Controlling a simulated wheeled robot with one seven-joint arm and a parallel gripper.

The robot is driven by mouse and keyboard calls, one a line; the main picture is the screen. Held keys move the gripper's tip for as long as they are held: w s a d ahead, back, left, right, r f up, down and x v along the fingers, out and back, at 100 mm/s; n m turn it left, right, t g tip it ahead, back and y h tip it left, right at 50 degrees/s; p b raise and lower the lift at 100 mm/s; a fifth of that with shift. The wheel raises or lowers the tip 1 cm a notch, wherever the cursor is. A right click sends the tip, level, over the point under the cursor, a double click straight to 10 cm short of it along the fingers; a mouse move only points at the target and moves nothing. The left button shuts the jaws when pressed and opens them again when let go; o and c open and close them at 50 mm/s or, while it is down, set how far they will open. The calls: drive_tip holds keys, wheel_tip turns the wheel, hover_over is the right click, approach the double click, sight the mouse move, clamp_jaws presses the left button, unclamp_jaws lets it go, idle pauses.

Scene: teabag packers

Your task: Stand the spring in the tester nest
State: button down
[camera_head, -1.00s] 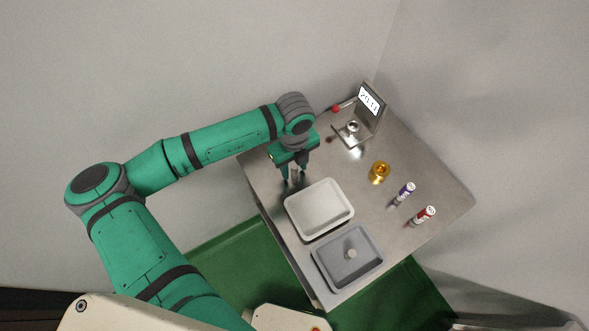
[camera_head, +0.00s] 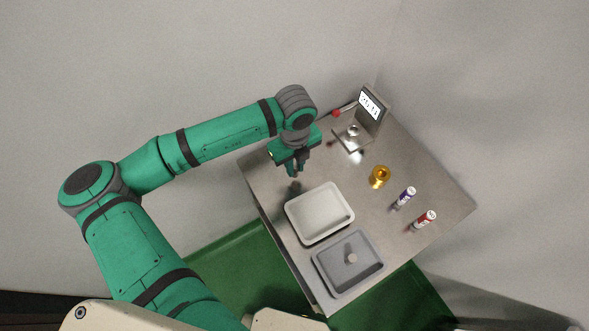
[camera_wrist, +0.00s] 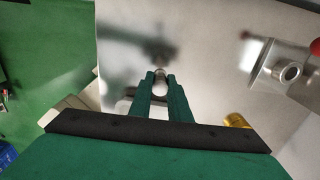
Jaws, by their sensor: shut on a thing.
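My gripper (camera_head: 296,172) is near the table's left edge, above and left of the white tray. In the wrist view its fingers (camera_wrist: 160,78) are close together, shut on a small pale metallic thing at the tips, which I take to be the spring (camera_wrist: 160,71). The fingers hide most of it. The tester (camera_head: 368,108) stands at the table's back corner with a lit display. Its nest (camera_head: 353,131) is a small round metal ring on the base plate, also seen at the right of the wrist view (camera_wrist: 290,72). My gripper is well left of the nest.
A white tray (camera_head: 346,232) looks empty. A grey tray (camera_head: 320,262) holds a small round pale piece. A brass piece (camera_head: 380,176), a purple-labelled tube (camera_head: 405,197) and a red-labelled tube (camera_head: 425,219) stand to the right. A red knob (camera_head: 336,113) is beside the tester.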

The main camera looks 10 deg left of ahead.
drive_tip(key=s+a+r, duration=0.2)
drive_tip(key=s+r, duration=0.2)
drive_tip(key=s, duration=0.2)
drive_tip(key=s+a+r, duration=0.3)
drive_tip(key=s+r, duration=0.2)
drive_tip(key=s, duration=0.1)
drive_tip(key=shift+s+a+r, duration=0.3)
drive_tip(key=shift+s+a, duration=0.05)
